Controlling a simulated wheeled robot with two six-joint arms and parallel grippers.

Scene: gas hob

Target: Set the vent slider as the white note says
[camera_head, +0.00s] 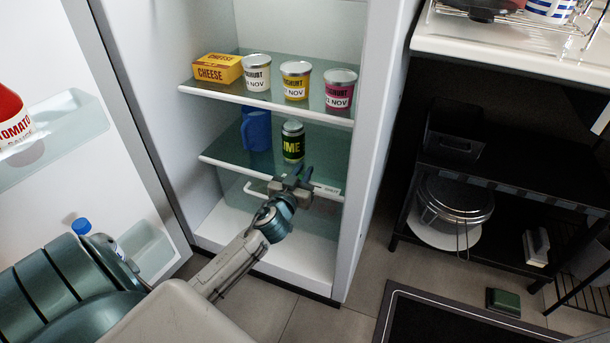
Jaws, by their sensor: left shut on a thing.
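My left gripper (291,184) is at the front of the open fridge, below the lower shelf. It looks shut on the white bar handle (254,190) of a clear drawer, though the jaws hide the contact. I cannot make out a vent slider or a clear white note. My right gripper is not in view.
Cheese (217,68) and several yoghurts (296,80) are on the upper shelf. The open door (120,110) is left, a black rack (520,165) right.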

